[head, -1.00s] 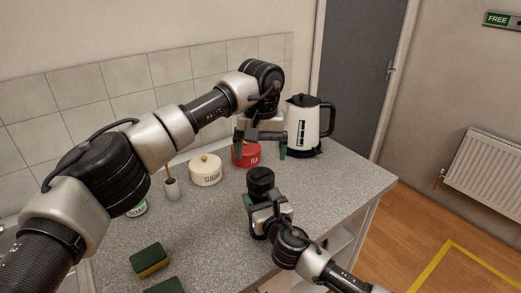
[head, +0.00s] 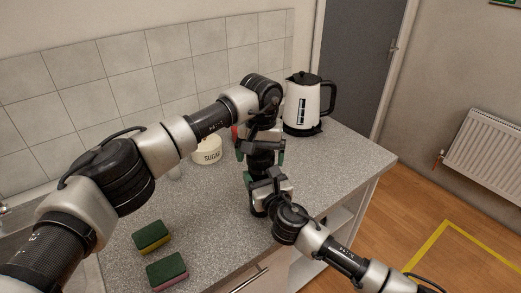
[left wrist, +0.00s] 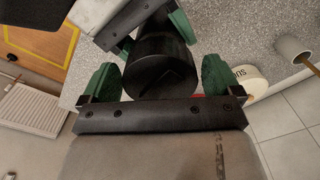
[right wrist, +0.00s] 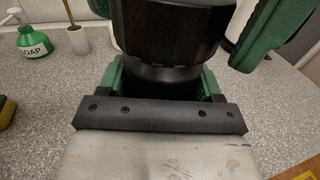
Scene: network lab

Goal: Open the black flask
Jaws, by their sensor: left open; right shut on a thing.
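The black flask (head: 260,165) stands upright at the counter's right part. My right gripper (head: 264,184) is shut on its body; the flask also shows between the green fingers in the right wrist view (right wrist: 166,70). My left gripper (head: 261,154) is open, with its green fingers on either side of the flask's top. In the left wrist view the dark round top (left wrist: 160,76) lies between the left fingers (left wrist: 160,80), with a gap on each side. A left fingertip (right wrist: 272,28) shows at the top right of the right wrist view.
A white kettle (head: 302,105) stands behind, right of the flask. A sugar pot (head: 207,151) and a mostly hidden red tin (head: 234,132) are behind left. Sponges (head: 151,236) lie front left. The soap bottle (right wrist: 33,40) and brush pot (right wrist: 78,40) are farther off. The counter (head: 330,165) is clear to the right.

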